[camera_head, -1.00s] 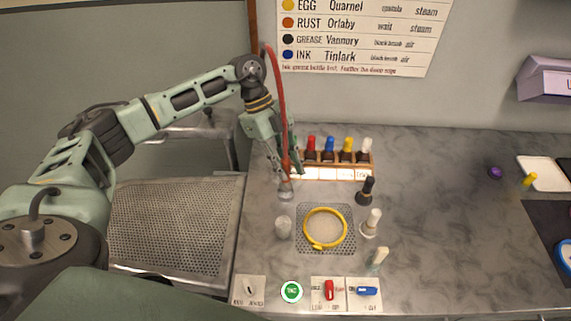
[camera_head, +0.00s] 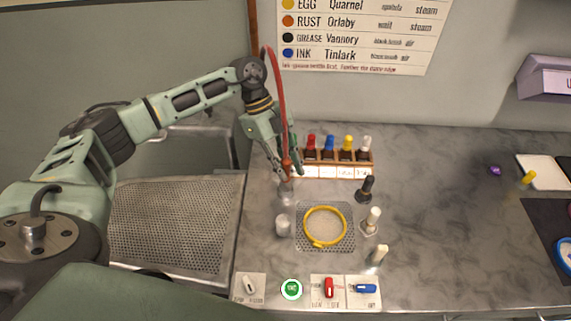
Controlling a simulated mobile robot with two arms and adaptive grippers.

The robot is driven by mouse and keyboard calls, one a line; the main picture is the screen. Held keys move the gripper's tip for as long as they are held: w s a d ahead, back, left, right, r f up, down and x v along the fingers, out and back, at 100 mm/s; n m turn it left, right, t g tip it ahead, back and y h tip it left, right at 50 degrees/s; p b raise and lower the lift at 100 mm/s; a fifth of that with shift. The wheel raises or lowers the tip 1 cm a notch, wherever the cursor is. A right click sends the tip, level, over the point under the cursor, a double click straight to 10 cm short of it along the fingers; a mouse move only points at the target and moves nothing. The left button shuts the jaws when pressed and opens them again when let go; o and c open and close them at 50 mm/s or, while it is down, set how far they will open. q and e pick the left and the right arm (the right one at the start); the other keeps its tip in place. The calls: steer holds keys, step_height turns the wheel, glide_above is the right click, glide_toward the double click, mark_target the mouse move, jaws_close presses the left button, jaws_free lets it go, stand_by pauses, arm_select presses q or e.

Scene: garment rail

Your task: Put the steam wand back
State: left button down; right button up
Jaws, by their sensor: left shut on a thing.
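The steam wand (camera_head: 287,166) hangs on a red hose (camera_head: 280,95) at the back left of the marbled counter. My left gripper (camera_head: 288,174) is shut on it and points down, with the wand upright between its fingers. A small grey metal piece (camera_head: 286,192) is right below the wand's lower end. I cannot tell whether the two touch or whether it is a holder. The fingers partly hide the wand. My right gripper is not in view.
A rack of colour-capped bottles (camera_head: 335,172) stands just right of my left gripper. A clear cup (camera_head: 283,225), a yellow hoop (camera_head: 325,228) on a perforated plate and several bottles stand in front. Switches (camera_head: 328,288) line the front edge. The counter's right middle is clear.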

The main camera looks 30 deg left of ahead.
arm_select(q)
steer(key=shift+f, duration=0.15)
steer(key=shift+f, duration=0.4)
steer(key=shift+f, duration=0.3)
stand_by(0.6)
steer(key=c, duration=1.2)
jaws_free()
steer(key=shift+r, duration=0.1)
